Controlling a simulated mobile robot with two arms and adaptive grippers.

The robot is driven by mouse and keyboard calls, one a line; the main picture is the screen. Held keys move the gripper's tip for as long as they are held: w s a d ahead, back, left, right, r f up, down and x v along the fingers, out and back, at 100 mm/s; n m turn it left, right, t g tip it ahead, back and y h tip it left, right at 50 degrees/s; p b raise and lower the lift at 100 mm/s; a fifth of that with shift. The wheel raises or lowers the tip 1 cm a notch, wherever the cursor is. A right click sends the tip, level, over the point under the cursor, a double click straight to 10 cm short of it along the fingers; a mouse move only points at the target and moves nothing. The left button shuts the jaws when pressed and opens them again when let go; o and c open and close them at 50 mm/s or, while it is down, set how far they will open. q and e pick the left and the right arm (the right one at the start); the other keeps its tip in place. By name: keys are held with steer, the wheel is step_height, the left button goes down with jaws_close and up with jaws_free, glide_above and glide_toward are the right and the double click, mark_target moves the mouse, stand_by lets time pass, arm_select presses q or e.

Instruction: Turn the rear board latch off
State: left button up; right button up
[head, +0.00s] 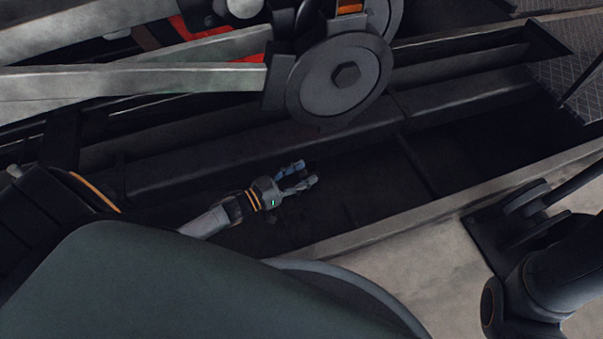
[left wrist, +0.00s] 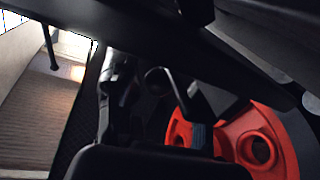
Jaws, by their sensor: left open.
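I cannot make out the rear board latch in either view. My left gripper (head: 308,172) is open and empty in the head view, low over the dark sunken channel beside the tram's running gear. My right gripper is in neither view.
Long grey rods (head: 130,82) run above the gripper on the left. A pale ledge (head: 425,205) borders the channel, and a dark textured plate (head: 575,65) lies at the upper right. The channel right of the gripper is clear. The left wrist view shows brown slatted flooring (left wrist: 35,110) at left.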

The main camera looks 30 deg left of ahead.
arm_select(q)
steer(key=v, duration=1.2)
